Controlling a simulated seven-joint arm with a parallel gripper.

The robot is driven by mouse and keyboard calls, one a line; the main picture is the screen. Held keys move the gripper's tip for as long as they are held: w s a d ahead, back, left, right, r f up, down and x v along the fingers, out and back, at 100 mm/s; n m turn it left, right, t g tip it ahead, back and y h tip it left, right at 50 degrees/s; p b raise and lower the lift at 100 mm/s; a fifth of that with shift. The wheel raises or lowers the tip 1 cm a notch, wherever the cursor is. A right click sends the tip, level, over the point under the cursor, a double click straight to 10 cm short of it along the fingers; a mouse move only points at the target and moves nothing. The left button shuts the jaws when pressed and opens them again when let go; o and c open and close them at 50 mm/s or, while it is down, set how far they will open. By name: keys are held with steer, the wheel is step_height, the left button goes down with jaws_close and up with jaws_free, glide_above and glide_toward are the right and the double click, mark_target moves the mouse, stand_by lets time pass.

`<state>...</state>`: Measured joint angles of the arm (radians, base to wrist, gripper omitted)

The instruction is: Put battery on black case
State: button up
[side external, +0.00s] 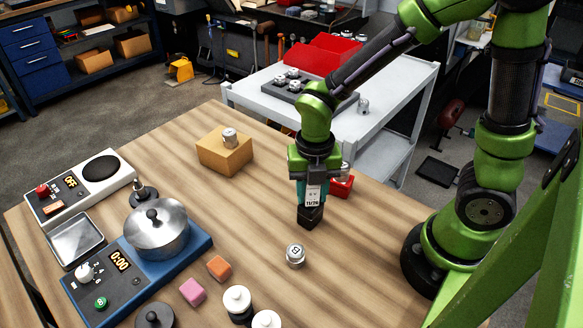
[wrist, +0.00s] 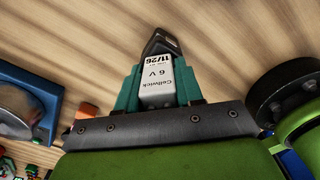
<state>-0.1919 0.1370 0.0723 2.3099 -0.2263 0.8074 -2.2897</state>
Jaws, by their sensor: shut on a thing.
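My gripper (side external: 311,196) points down over the right half of the wooden table, its teal fingers shut on the battery (side external: 313,194). In the wrist view the battery (wrist: 159,78) is a white block marked "Cellwick 6 V" and "11/26", between the two fingers (wrist: 158,92). A black block (side external: 311,216) is directly below the battery, and it also shows past the battery's end in the wrist view (wrist: 158,42). I cannot tell whether it is the black case or the battery's own dark end, or whether it touches the table.
A silver cylinder (side external: 295,255) stands in front of my gripper, and a red box (side external: 341,186) is close behind it. A cardboard box (side external: 224,151), a pot (side external: 157,229) on a blue cooker and small blocks are to the left. A cart (side external: 402,103) stands behind.

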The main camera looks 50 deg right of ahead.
steer(key=o, duration=1.1)
steer(key=shift+f, duration=0.1)
